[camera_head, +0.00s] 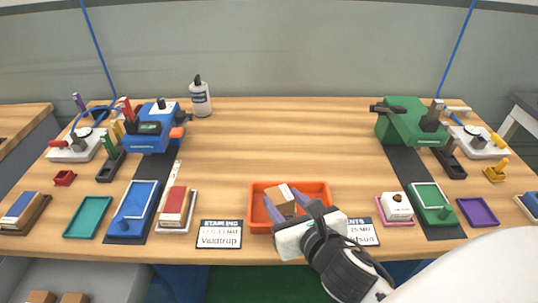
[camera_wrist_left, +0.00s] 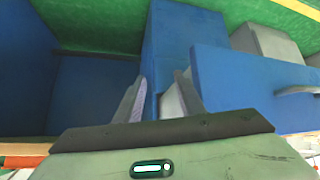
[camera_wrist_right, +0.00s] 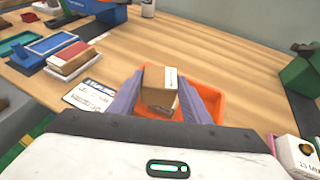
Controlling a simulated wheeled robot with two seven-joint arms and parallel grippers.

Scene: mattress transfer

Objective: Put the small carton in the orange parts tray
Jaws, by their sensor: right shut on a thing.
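The small carton (camera_head: 282,202) is a brown box with a white label strip on top. It is held between the fingers of my right gripper (camera_head: 291,205), over the left part of the orange parts tray (camera_head: 318,188). In the right wrist view the carton (camera_wrist_right: 160,88) sits between both fingers, with the tray (camera_wrist_right: 238,108) around and beyond it. I cannot tell whether the carton touches the tray floor. My left gripper (camera_wrist_left: 163,85) shows only in its wrist view, with its fingers apart and nothing between them, near blue surfaces below the table.
Printed cards (camera_head: 219,235) flank the tray. A red-topped box (camera_head: 174,204) stands at the left and a white carton (camera_head: 396,205) on a pink tray at the right. Blue (camera_head: 153,128) and green (camera_head: 411,122) machines stand farther back. The table's middle is clear.

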